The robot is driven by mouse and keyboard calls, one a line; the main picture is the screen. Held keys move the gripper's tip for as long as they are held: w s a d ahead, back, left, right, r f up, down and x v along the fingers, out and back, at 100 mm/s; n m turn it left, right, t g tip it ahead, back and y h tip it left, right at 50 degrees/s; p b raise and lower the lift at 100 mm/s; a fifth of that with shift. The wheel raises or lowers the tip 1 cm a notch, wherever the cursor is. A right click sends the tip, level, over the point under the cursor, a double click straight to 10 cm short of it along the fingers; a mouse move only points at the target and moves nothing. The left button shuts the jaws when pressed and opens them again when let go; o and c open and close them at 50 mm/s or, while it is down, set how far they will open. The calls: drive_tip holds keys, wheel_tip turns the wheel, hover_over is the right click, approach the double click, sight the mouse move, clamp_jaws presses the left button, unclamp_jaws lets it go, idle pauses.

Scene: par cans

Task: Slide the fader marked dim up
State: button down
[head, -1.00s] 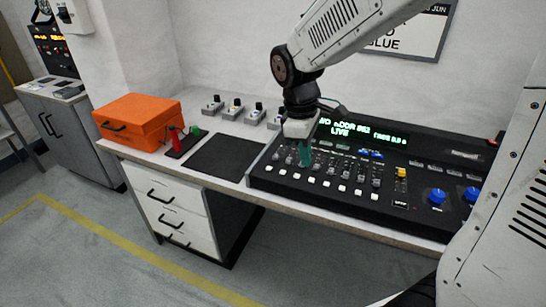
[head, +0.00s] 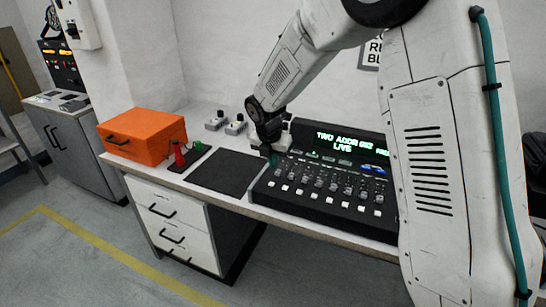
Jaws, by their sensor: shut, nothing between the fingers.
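The black lighting console (head: 318,211) stands on the desk with a row of faders (head: 330,184) and white buttons below them. Its green display reads "LIVE" on the lower line. The fader labels are too small to read, so I cannot tell which one is marked dim. My gripper (head: 272,155) is shut and empty at the console's left end, by the upper part of the leftmost fader column. Whether it touches a fader cap cannot be told. My arm hides the right part of the console.
An orange case (head: 143,136) sits at the desk's left, beside a small stand with red and green items (head: 188,156). A black mat (head: 222,172) lies left of the console. Small grey boxes (head: 234,126) stand behind it. The floor in front is clear.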

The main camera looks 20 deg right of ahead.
sight(285, 164)
drive_tip(key=x, duration=0.5)
drive_tip(key=shift+f, duration=0.3)
drive_tip(key=w+d, duration=0.5)
drive_tip(key=w, duration=0.1)
drive_tip(key=shift+w+d, duration=0.35)
drive_tip(key=shift+w, duration=0.05)
drive_tip(key=v, duration=1)
